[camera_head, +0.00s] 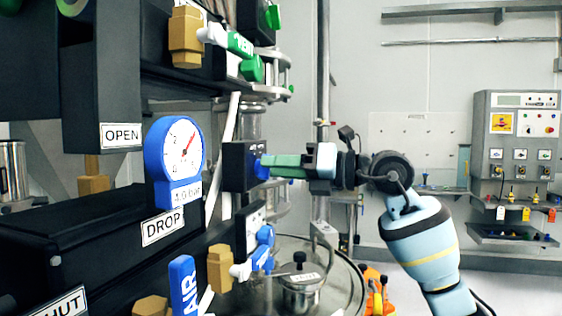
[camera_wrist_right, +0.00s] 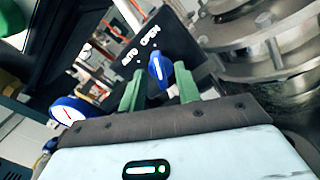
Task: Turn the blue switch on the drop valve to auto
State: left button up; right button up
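The black drop valve box (camera_head: 238,166) stands just right of the gauge and DROP label in the head view. Its blue switch (camera_head: 262,167) faces right. In the right wrist view the blue switch (camera_wrist_right: 160,68) sits on a black panel lettered AUTO and OPEN, with its narrow end toward the OPEN lettering. My right gripper (camera_head: 268,166) reaches the switch from the right. In the wrist view its green fingers (camera_wrist_right: 160,92) are apart, one on each side of the switch; the right finger is close to it, and I cannot tell if it touches. My left gripper is out of view.
A blue pressure gauge (camera_head: 174,150) is left of the valve box. A second black box (camera_head: 250,228) with a blue fitting is below, above a round metal lid (camera_head: 330,262). A vertical pipe (camera_head: 322,80) stands behind my right gripper. A control cabinet (camera_head: 515,145) is far right.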

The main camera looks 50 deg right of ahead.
jog(key=shift+w+a, duration=0.1)
jog(key=shift+w, duration=0.05)
grip_shut()
